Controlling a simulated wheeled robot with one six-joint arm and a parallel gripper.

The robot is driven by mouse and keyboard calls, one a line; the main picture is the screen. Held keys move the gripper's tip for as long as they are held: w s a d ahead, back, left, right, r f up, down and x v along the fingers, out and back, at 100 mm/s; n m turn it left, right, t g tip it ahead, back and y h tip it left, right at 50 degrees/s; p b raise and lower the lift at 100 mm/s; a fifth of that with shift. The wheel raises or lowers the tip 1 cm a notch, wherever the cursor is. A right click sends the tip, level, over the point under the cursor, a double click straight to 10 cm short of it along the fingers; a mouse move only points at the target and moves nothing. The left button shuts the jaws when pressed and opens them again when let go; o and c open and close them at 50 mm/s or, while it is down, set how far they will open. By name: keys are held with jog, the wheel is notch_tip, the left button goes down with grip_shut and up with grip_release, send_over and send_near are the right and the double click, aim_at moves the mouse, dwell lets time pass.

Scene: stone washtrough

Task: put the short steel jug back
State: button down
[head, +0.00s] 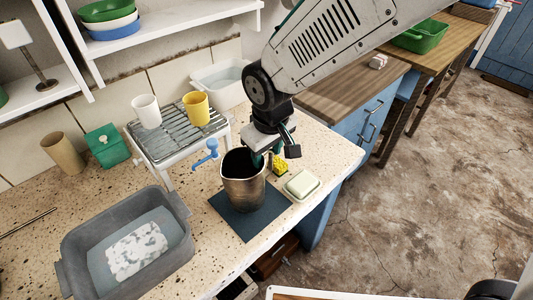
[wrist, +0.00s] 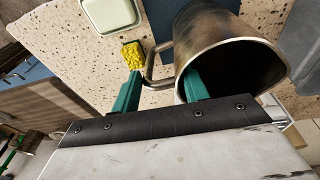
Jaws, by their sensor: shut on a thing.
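The steel jug (head: 243,182) is upright, over the dark mat (head: 254,226) on the speckled counter. I cannot tell whether its base touches the mat. My gripper (head: 268,158) is shut on the jug at its handle side. In the wrist view the jug (wrist: 238,52) is open-mouthed and looks empty, though its bottom is dark. Its handle (wrist: 154,66) lies between the two teal fingers of my gripper (wrist: 162,86). One finger is at the jug's rim and the other is outside the handle.
A yellow sponge (head: 280,166) and a soap dish (head: 302,185) lie close right of the jug. A rack (head: 178,134) with white and yellow cups stands behind. The counter's front edge is near.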

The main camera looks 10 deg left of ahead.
jog(key=shift+f, duration=0.65)
jog(key=c, duration=0.7)
grip_release()
jog(key=shift+c, duration=0.2)
notch_tip(320, 180, up, 12)
jog(key=s, duration=0.2)
jog(key=shift+d, duration=0.45)
